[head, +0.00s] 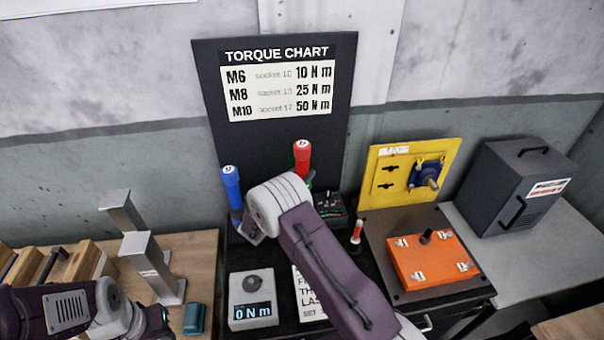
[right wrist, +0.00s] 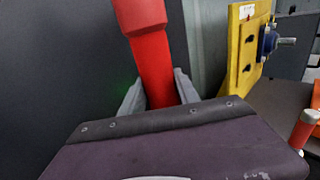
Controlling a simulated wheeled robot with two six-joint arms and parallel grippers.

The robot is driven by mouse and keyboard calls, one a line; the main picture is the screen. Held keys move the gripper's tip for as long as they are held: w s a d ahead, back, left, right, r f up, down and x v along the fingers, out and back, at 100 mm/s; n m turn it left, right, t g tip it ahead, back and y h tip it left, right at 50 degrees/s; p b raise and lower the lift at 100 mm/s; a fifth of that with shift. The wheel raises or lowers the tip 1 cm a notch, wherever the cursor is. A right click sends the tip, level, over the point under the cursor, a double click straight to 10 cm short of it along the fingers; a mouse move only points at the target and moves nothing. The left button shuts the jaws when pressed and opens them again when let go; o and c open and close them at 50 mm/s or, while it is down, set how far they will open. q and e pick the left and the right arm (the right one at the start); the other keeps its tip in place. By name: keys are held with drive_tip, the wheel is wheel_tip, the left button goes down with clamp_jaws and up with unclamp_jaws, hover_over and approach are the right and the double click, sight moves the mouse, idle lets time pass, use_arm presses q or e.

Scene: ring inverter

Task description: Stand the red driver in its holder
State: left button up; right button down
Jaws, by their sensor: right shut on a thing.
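The red driver (head: 303,157), marked 17 on its handle, stands nearly upright in front of the dark torque chart board. In the right wrist view the red driver (right wrist: 155,65) runs between the two grey fingers of my right gripper (right wrist: 158,92), which is shut on it. Its lower end is hidden by my wrist in the head view, so I cannot tell whether it is in its holder. The holder itself is mostly or wholly hidden. My left gripper (head: 160,322) is low at the left, and its fingers do not show clearly.
The blue driver (head: 231,188) stands close left of my right wrist. A torque tester (head: 253,311) reads 0 Nm. A metal bracket (head: 145,245) stands left.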

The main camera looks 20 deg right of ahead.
drive_tip(key=shift+f+b, duration=2.4)
drive_tip(key=shift+f, duration=0.9)
drive_tip(key=c, duration=0.8)
unclamp_jaws()
drive_tip(key=shift+f, duration=0.15)
drive_tip(key=b+v, duration=0.2)
drive_tip(key=v, duration=0.7)
